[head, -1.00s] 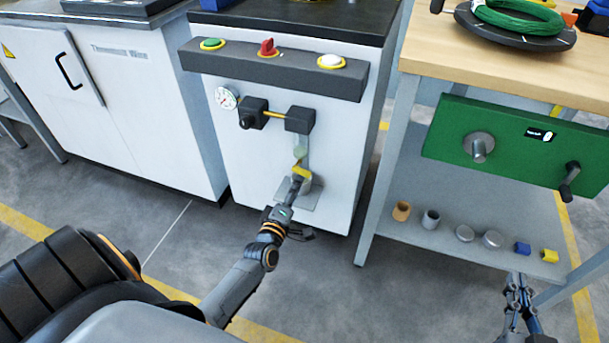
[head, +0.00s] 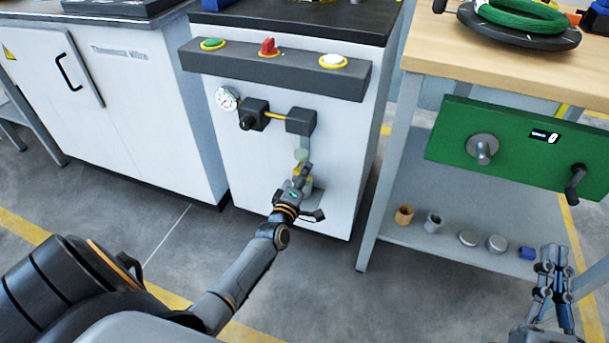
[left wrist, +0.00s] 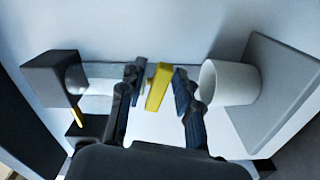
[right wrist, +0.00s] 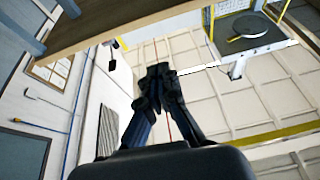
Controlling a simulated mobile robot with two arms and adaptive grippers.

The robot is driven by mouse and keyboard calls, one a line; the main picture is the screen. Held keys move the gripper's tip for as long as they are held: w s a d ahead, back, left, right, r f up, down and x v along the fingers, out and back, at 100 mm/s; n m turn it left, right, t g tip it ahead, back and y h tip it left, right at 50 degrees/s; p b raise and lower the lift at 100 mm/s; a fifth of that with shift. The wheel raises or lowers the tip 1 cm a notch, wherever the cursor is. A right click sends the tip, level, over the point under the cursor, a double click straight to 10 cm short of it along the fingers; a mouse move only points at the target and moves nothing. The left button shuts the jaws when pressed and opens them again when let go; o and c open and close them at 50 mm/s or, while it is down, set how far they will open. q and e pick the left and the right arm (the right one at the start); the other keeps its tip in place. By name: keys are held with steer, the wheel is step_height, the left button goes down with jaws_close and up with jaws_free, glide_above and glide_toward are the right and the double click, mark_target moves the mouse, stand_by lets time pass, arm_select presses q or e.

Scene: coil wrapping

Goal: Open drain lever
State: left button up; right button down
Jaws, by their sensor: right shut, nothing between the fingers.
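The drain lever is the yellow handle (left wrist: 157,87), on the pipe below the black block on the white cabinet's front. My left gripper (left wrist: 159,76) is open, with one finger on each side of the lever. A small gap shows between the lever and each finger. In the head view the left gripper (head: 303,178) largely covers the lever. A pale cup (left wrist: 226,83) stands beside the right finger in the left wrist view, at the lower end of the pipe. My right gripper (head: 553,258) is shut and empty; it also shows in the right wrist view (right wrist: 160,71).
The white cabinet (head: 225,165) carries a gauge (head: 227,98), a black valve block (head: 300,121) and a button bar (head: 275,70). To its right stands a wooden-topped bench (head: 470,70) with a green panel (head: 515,147). Its lower shelf holds several small parts.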

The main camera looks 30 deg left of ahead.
arm_select(q)
jaws_close()
arm_select(e)
steer(key=shift+w+f, duration=0.1)
arm_select(q)
steer(key=shift+m, duration=0.4)
steer(key=m, duration=0.1)
steer(key=m+p, duration=0.1)
steer(key=m, duration=0.1)
steer(key=f+m, duration=0.1)
steer(key=shift+a+p, duration=0.3)
steer(key=shift+p, duration=0.05)
steer(key=shift+s+a+f+m+p, duration=0.1)
steer(key=shift+a+f+m+p, duration=0.2)
steer(key=shift+m, duration=1.45)
steer(key=shift+s+a+f+m+p, duration=0.1)
steer(key=shift+a+m+p, duration=0.25)
steer(key=shift+m, duration=1.35)
steer(key=shift+s+a+f+m+p, duration=0.15)
steer(key=shift+a+m+p, duration=0.2)
steer(key=shift+m, duration=1.4)
arm_select(e)
step_height(320, 180, down, 15)
steer(key=s+d+g+h, duration=0.2)
steer(key=g+h, duration=0.1)
steer(key=g, duration=0.6)
steer(key=shift+s+d, duration=0.15)
steer(key=shift+d, duration=0.25)
